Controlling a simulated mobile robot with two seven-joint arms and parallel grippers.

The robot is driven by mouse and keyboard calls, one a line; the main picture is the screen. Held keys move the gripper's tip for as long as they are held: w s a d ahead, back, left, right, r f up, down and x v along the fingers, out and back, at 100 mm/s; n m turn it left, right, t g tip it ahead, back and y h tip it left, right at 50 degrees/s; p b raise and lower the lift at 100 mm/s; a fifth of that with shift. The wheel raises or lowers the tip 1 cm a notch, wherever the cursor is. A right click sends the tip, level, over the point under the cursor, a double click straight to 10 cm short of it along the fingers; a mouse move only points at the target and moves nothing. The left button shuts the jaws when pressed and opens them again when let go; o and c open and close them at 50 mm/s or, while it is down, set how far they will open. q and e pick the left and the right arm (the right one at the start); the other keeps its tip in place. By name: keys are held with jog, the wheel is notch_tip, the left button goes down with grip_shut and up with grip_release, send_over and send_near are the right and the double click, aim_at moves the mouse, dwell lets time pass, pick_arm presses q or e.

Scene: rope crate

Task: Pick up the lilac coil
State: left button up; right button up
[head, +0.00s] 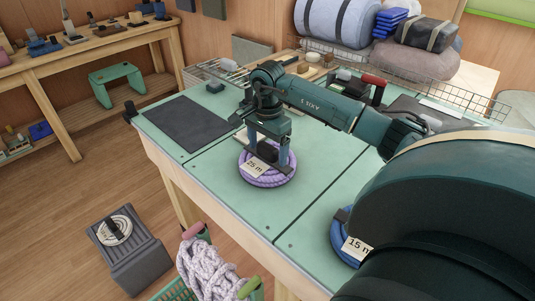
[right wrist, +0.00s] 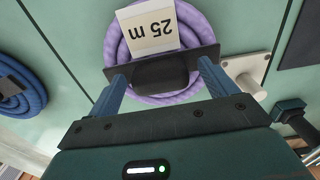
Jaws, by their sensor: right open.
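The lilac coil (head: 262,182) lies flat on the green-topped table (head: 300,205), with a white "25 m" tag (head: 257,167) on it. It also shows in the right wrist view (right wrist: 118,47), with a dark block (right wrist: 165,70) across its near side. My right gripper (head: 270,163) points down over the coil, open. In the right wrist view its fingertips (right wrist: 163,78) stand on either side of the dark block. I cannot tell whether they touch it. My left gripper is not in view.
A blue coil (head: 342,242) tagged "15 m" lies nearby, partly hidden by my arm. A dark mat (head: 187,123) lies on the table's left. Wire baskets and bags stand behind. A grey crate (head: 140,262) with a cream coil and a bundle of pale rope (head: 208,270) are below.

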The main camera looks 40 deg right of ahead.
jog(key=shift+c, duration=0.6)
jog(key=c, duration=1.2)
